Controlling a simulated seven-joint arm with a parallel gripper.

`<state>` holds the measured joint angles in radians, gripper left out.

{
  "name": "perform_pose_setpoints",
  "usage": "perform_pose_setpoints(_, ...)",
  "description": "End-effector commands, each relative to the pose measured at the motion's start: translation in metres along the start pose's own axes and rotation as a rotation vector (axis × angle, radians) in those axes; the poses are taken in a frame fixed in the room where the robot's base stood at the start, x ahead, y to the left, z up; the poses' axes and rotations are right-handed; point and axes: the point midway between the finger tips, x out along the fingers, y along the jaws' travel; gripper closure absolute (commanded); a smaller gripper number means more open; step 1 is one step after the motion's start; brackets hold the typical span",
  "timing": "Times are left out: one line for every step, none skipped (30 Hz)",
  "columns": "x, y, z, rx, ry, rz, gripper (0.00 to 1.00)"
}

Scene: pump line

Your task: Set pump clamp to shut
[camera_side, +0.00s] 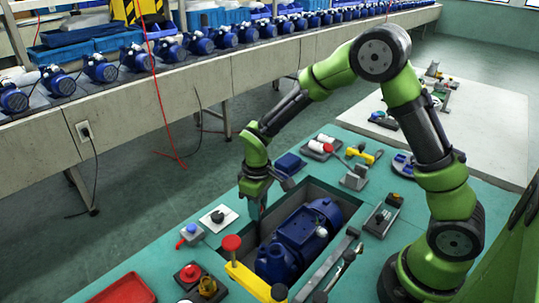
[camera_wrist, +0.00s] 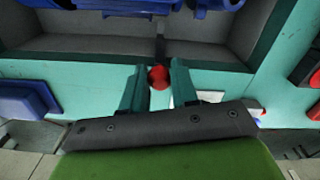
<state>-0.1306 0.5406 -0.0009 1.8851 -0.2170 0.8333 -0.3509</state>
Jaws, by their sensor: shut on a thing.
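My gripper (camera_side: 261,203) points down at the far left edge of a sunken bay in the teal bench. In the wrist view its two teal fingers (camera_wrist: 158,72) close on a round red knob (camera_wrist: 158,78), which lies between the tips. The gripper hides most of this knob in the side view, and whatever it is fixed to cannot be made out. A blue pump (camera_side: 305,229) lies in the bay, and part of it shows at the top of the wrist view (camera_wrist: 190,8). I cannot tell how far the clamp is turned.
A yellow bar (camera_side: 249,279) with a red knob (camera_side: 232,243) stands at the bay's near left corner. A red tray (camera_side: 126,290) and small fixtures (camera_side: 190,235) are at the left. A blue block (camera_side: 288,164) lies behind the gripper. A row of blue pumps (camera_side: 198,43) lines the far conveyor.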

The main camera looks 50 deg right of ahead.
Motion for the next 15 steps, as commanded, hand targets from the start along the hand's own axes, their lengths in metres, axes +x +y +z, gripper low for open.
perform_pose_setpoints(-0.001, 0.0, 0.001, 0.0, 0.0, 0.0, 1.0)
perform_pose_setpoints(-0.001, -0.001, 0.003, 0.0, 0.0, 0.0, 1.0)
perform_pose_setpoints(-0.001, -0.002, 0.007, 0.0, -0.001, 0.0, 1.0)
perform_pose_setpoints(-0.001, -0.003, 0.011, 0.0, 0.001, 0.0, 1.0)
perform_pose_setpoints(-0.001, -0.004, 0.015, 0.0, 0.0, 0.0, 1.0)
perform_pose_setpoints(-0.001, -0.006, 0.021, 0.0, 0.0, 0.0, 1.0)
perform_pose_setpoints(-0.001, -0.006, 0.024, 0.0, 0.0, 0.0, 1.0)
perform_pose_setpoints(-0.001, -0.007, 0.027, -0.001, 0.001, 0.0, 1.0)
perform_pose_setpoints(-0.001, -0.008, 0.03, 0.0, 0.0, 0.0, 1.0)
perform_pose_setpoints(-0.001, -0.009, 0.032, 0.001, 0.0, 0.0, 1.0)
perform_pose_setpoints(-0.001, -0.009, 0.033, 0.001, 0.0, 0.0, 1.0)
perform_pose_setpoints(-0.001, -0.009, 0.033, 0.001, 0.0, 0.0, 1.0)
perform_pose_setpoints(-0.001, -0.009, 0.034, 0.001, -0.001, 0.0, 1.0)
perform_pose_setpoints(-0.001, -0.009, 0.034, 0.002, -0.002, -0.001, 1.0)
perform_pose_setpoints(-0.001, -0.009, 0.034, 0.002, -0.003, -0.001, 1.0)
